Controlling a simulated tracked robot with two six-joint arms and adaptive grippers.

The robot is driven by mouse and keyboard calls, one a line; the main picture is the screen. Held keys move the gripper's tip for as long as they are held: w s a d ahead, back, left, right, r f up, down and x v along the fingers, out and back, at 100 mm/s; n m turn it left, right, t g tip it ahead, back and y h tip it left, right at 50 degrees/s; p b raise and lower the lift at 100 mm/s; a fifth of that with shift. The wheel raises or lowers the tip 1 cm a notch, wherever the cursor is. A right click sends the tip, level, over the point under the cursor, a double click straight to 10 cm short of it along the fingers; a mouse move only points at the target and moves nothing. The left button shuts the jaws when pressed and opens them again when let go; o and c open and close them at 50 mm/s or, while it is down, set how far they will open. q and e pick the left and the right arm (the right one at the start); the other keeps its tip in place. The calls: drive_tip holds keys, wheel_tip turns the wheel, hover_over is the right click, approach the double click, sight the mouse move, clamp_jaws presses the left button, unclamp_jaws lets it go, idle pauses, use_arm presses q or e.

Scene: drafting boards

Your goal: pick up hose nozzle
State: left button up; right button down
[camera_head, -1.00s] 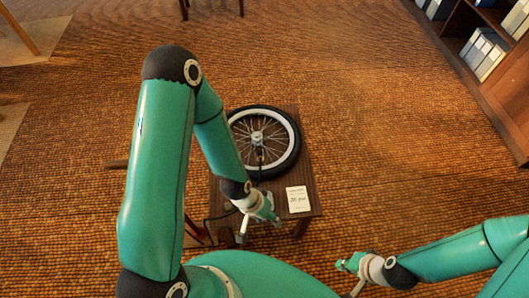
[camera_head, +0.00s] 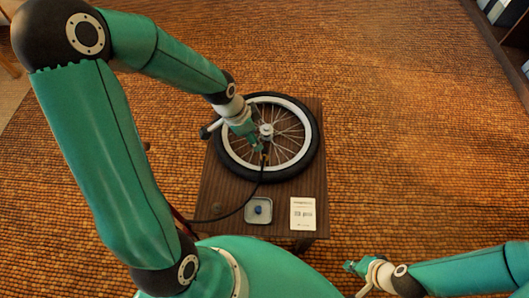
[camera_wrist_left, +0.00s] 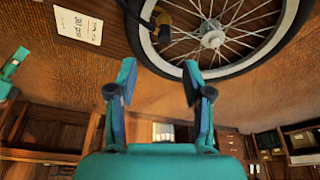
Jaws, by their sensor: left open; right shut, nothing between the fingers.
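The hose nozzle (camera_head: 264,154) is a small dark fitting with a yellowish part at the end of a thin black hose (camera_head: 240,204). It sits at the near side of the wheel's hub, over the spokes. My left gripper (camera_head: 256,145) is open and empty above the wheel, close to the nozzle in the head view. In the left wrist view its spread fingers (camera_wrist_left: 159,77) have nothing between them. My right gripper (camera_head: 352,267) is shut and empty, low at the right.
The spoked wheel (camera_head: 312,148) with black tyre lies flat on a small dark wooden table (camera_head: 222,190). A small tray (camera_head: 249,219) holding a blue item and a printed white card (camera_head: 303,213) lie along its near edge. Woven floor surrounds the table.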

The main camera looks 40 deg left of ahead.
sight(264, 149)
use_arm(q)
drive_tip(key=b+x, duration=0.1)
drive_tip(key=x, duration=0.5)
drive_tip(key=shift+w+d, duration=0.1)
drive_tip(key=b+x, duration=0.1)
drive_tip(key=x, duration=0.2)
drive_tip(key=b+x, duration=0.1)
drive_tip(key=x, duration=0.1)
drive_tip(key=shift+w+a+b, duration=0.15)
drive_tip(key=shift+a+b, duration=0.1)
drive_tip(key=shift+b, duration=0.05)
clamp_jaws()
